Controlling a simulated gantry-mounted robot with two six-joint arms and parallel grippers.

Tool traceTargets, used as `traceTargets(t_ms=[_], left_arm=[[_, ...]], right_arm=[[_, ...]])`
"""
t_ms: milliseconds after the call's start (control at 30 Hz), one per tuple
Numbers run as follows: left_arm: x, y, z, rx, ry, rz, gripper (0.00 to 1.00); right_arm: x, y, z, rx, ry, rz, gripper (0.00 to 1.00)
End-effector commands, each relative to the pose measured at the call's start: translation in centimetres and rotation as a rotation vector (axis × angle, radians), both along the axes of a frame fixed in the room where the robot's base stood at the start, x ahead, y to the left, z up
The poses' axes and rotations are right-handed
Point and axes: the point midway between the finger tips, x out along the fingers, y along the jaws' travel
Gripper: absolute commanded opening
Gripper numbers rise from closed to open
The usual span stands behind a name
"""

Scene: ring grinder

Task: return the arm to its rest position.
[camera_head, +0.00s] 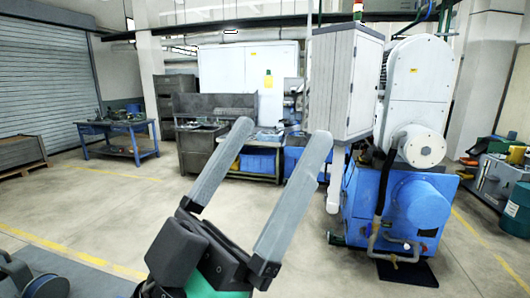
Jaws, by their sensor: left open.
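My left gripper (270,147) is in the lower middle of the head view. Its two long grey fingers stand well apart and point up and to the right. Nothing is between them. The dark gripper body (205,250) is at the bottom edge, with a green part below. The fingers overlap the view of the workbench behind them and appear apart from everything. My right gripper does not show.
A blue and white grinding machine (415,205) with a grey cabinet (345,80) stands at the right. A dark workbench (200,150) and a blue table (118,130) stand farther back. A dark spool-like object (45,286) is at the lower left. The middle floor is clear.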

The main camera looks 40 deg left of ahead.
Motion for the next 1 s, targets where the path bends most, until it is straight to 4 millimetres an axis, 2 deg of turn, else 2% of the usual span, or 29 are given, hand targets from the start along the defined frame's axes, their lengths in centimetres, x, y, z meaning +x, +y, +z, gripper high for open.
traceTargets(t_ms=[267, 367, 433, 567, 700, 900, 1000], left_arm=[[-0.1, 0.0, 0.3, 0.002, -0.003, -0.001, 1.00], [-0.1, 0.0, 1.5, 0.001, -0.003, 0.000, 1.00], [0.0, 0.0, 3.4, 0.001, -0.002, 0.000, 1.00], [0.0, 0.0, 8.7, 0.001, -0.002, 0.001, 1.00], [0.0, 0.0, 16.0, 0.001, -0.002, 0.001, 1.00], [0.0, 0.0, 25.4, 0.001, -0.002, 0.001, 1.00], [0.0, 0.0, 28.4, 0.001, -0.002, 0.001, 1.00]], right_arm=[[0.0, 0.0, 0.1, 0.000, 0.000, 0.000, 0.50], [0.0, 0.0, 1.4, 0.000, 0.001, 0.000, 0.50], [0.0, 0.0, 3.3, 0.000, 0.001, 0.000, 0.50], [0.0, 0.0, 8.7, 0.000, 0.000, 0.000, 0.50], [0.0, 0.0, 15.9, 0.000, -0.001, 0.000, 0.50], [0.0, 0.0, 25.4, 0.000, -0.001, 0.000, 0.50], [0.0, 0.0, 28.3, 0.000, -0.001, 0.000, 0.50]])
